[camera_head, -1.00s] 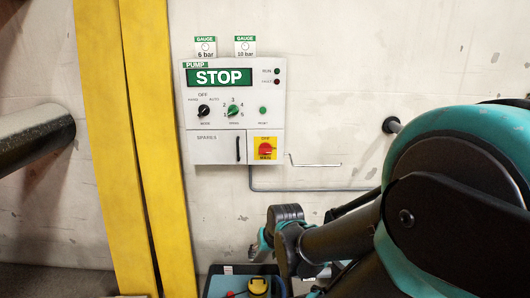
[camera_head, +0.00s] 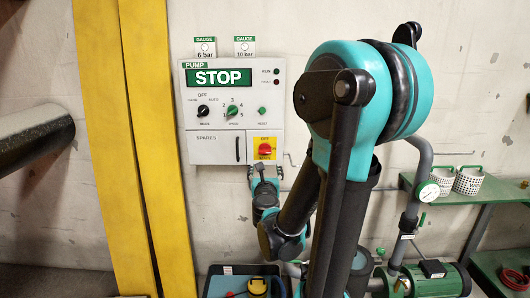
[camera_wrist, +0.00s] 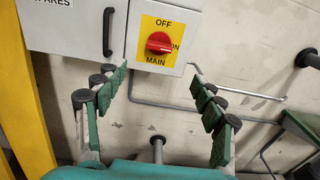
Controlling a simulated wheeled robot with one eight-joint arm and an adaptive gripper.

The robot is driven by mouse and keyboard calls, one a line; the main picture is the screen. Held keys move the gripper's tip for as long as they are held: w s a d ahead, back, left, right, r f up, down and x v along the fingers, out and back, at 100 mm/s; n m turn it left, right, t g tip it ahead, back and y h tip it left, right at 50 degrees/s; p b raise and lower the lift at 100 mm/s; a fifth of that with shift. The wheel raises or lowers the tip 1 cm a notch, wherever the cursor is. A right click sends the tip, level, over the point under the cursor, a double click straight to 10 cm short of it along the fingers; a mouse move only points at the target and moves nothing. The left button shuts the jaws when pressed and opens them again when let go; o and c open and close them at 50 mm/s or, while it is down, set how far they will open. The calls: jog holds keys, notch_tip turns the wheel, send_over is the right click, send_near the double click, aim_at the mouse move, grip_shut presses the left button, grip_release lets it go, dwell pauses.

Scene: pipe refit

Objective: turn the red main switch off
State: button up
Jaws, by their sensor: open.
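The red main switch (camera_head: 265,148) is a round red knob on a yellow plate, at the lower right of the white control panel (camera_head: 216,133). In the wrist view the red knob (camera_wrist: 160,43) sits between the words OFF above, ON at its right and MAIN below. Its handle looks about level, pointing towards ON. My gripper (camera_wrist: 158,78) is open and empty, its green-padded fingers spread wide below and to either side of the switch plate, apart from the knob. In the head view my gripper (camera_head: 264,172) is just below the panel.
A black handle (camera_wrist: 108,32) of the spares door is left of the switch. A grey conduit (camera_wrist: 190,108) runs along the wall below the panel. A yellow post (camera_head: 158,150) stands to the left. A green shelf (camera_head: 490,190) with white baskets and a pump (camera_head: 430,279) are at the right.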

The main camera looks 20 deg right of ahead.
aim_at(265, 152)
jog(key=x, duration=1.7)
jog(key=c, duration=1.2)
jog(key=shift+o, duration=0.2)
